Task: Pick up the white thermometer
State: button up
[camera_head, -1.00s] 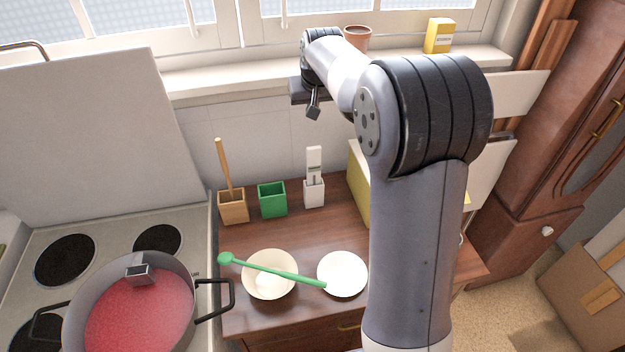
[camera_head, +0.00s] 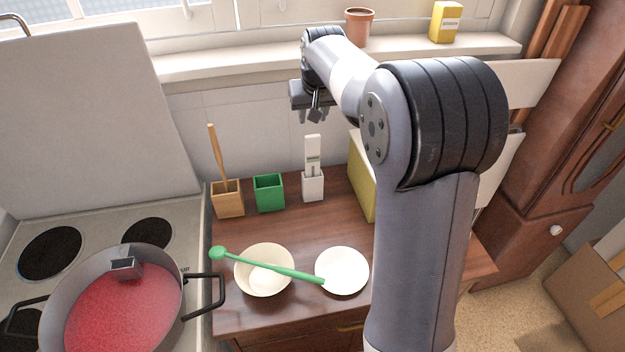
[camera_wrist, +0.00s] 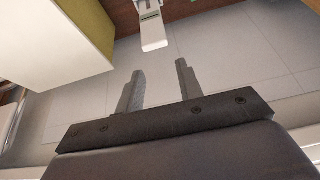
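The white thermometer (camera_head: 312,150) stands upright in a small white holder (camera_head: 313,187) at the back of the wooden dresser top, near the tiled wall. In the wrist view the white thermometer (camera_wrist: 153,32) shows at the top centre, beyond my fingertips and apart from them. My gripper (camera_head: 309,117) hangs in the air just above the thermometer in the head view. In the wrist view my gripper (camera_wrist: 159,69) has its two fingers spread with nothing between them.
A green holder (camera_head: 269,193) and a wooden holder (camera_head: 228,199) with a wooden-handled tool stand left of it. A yellow box (camera_head: 363,178) stands close on the right. In front are a bowl (camera_head: 264,284) with a green spoon and a white plate (camera_head: 342,271). The windowsill (camera_head: 230,62) lies behind.

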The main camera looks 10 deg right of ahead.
aim_at(313, 140)
jog(key=o, duration=0.4)
jog(key=shift+s+a+f+b, duration=0.1)
jog(key=shift+s+f+b, duration=0.25)
jog(key=shift+f+b, duration=0.15)
jog(key=shift+s+f+b, duration=0.35)
jog(key=shift+f, duration=0.2)
jog(key=shift+o, duration=0.9)
jog(key=shift+w+f+g, duration=0.1)
jog(key=shift+f+g, duration=0.2)
jog(key=shift+f, duration=0.05)
jog(key=p+x, duration=0.1)
jog(key=x, duration=0.3)
jog(key=shift+w+f, duration=0.1)
jog(key=shift+w, duration=0.05)
jog(key=shift+w+d+p+x, duration=0.2)
jog(key=shift+p+x, duration=0.2)
jog(key=shift+x, duration=0.95)
jog(key=shift+w+d+p+x, duration=0.15)
jog(key=shift+p+x, duration=0.25)
jog(key=shift+x, duration=0.95)
